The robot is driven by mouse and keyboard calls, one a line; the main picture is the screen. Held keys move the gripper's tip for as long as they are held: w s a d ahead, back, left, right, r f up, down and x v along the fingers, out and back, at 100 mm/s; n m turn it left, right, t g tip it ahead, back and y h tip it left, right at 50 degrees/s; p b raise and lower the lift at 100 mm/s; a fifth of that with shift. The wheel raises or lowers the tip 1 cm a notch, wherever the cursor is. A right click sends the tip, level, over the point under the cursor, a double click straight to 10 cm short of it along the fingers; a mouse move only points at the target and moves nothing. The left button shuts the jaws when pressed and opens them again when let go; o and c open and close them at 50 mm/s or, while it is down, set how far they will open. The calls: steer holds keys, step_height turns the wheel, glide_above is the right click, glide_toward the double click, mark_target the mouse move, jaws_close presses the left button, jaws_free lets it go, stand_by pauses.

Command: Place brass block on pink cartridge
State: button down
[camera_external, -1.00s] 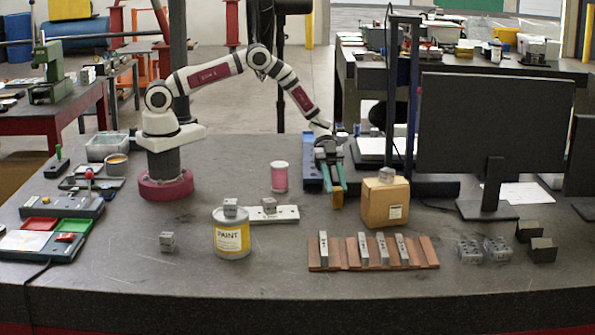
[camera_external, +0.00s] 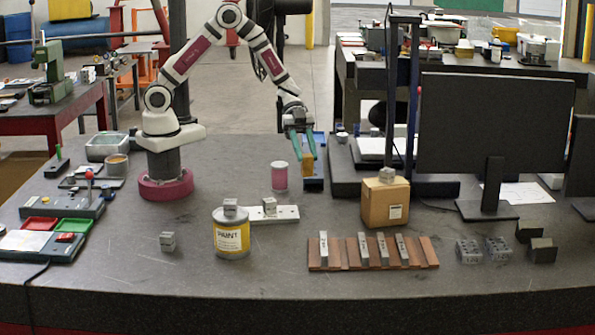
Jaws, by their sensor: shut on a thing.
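My gripper (camera_external: 304,156) has green fingers pointing down and is shut on the brass block (camera_external: 308,165), a small golden-brown piece. The pink cartridge (camera_external: 279,178) is a short pink cylinder with pale ends, standing upright on the dark table left of my gripper. The block is to the right of the cartridge and a little higher in the picture, apart from it.
A cardboard box (camera_external: 385,203) with a grey block on top stands right. A yellow paint can (camera_external: 231,238) and a white plate (camera_external: 287,213), each with a grey block, stand in front. A brown rack (camera_external: 334,264) holds several grey pieces.

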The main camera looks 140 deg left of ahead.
steer(key=s+a+n, duration=0.1)
steer(key=s+a, duration=0.3)
steer(key=s, duration=0.3)
steer(key=n+t+y, duration=0.1)
steer(key=y, duration=0.1)
glide_above(278, 162)
step_height(278, 162, down, 3)
steer(key=shift+d+f, duration=0.1)
steer(key=c, duration=0.6)
jaws_free()
steer(key=shift+f, duration=0.1)
